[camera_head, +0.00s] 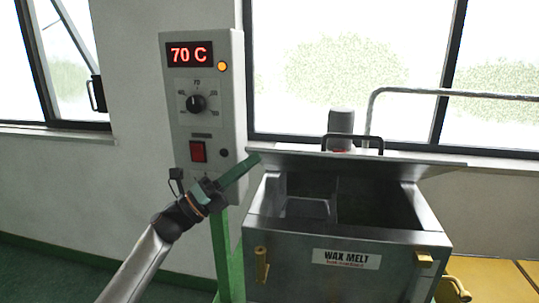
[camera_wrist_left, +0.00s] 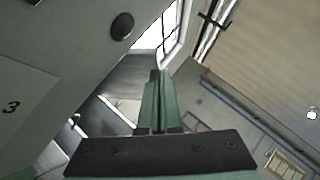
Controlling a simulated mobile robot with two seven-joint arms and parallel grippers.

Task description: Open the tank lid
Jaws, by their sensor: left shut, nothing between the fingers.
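The wax tank (camera_head: 290,262) is a grey metal box labelled WAX MELT, and its top opening shows a dark interior with a divider. Its lid (camera_head: 300,161) is raised at the back of the opening, seen as a thin tilted plate with a black handle (camera_head: 352,137) at its upper edge. My left gripper (camera_head: 252,161) has green fingers, shut and empty, with the tips by the lid's left end. I cannot tell whether they touch it. The shut fingers also show in the left wrist view (camera_wrist_left: 158,80). My right gripper is out of view.
A grey control box (camera_head: 207,130) showing 70 C stands on a green post (camera_head: 221,255) just left of the tank, close behind my left gripper. A bent metal pipe (camera_head: 450,93) rises behind the tank. A yellowish valve (camera_head: 261,264) sits on the tank's front.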

